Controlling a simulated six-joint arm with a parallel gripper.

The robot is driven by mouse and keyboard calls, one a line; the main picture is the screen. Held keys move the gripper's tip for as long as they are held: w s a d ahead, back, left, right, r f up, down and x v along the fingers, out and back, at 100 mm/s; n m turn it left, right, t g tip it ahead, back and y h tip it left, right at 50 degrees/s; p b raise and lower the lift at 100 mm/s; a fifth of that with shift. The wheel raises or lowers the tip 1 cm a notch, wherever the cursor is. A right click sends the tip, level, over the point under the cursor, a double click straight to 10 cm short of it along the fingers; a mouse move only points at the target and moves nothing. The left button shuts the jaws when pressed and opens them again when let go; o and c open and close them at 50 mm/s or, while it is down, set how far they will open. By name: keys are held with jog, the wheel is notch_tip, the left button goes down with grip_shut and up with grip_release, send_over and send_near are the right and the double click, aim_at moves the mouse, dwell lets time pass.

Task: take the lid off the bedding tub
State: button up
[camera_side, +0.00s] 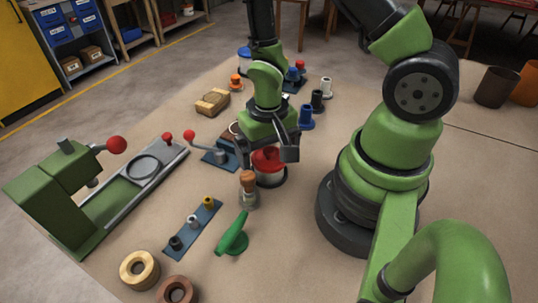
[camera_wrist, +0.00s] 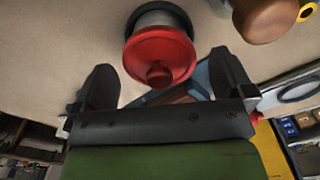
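The bedding tub (camera_side: 270,181) stands upright on the bench, with a pale body and a dark base. Its round red lid (camera_side: 267,160) sits on top; in the wrist view the lid (camera_wrist: 160,58) shows a red knob at its centre. My gripper (camera_side: 267,157) is at the lid, one finger to each side of it. In the wrist view my gripper (camera_wrist: 162,65) is open, with gaps between the lid and both fingers. The tub's body (camera_wrist: 160,18) shows beyond the lid. Whether the fingers reach down to the lid's rim is hard to tell.
A corked glass jar (camera_side: 248,191) stands close in front of the tub. A green tool (camera_side: 233,236) and a blue strip with small fittings (camera_side: 192,228) lie nearer. A red-knobbed lever on a blue base (camera_side: 220,157) is left; blue (camera_side: 306,118) and black spools stand behind right.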

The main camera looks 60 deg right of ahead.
aim_at(268, 148)
jog(key=c, duration=0.8)
notch_tip(268, 148, up, 9)
jog(key=shift+d+r, duration=0.15)
jog(key=shift+r, duration=0.1)
jog(key=d+f, duration=0.3)
jog(key=d, duration=0.7)
jog(key=f, duration=0.6)
jog(key=shift+s, duration=0.3)
jog(key=shift+f, duration=2.2)
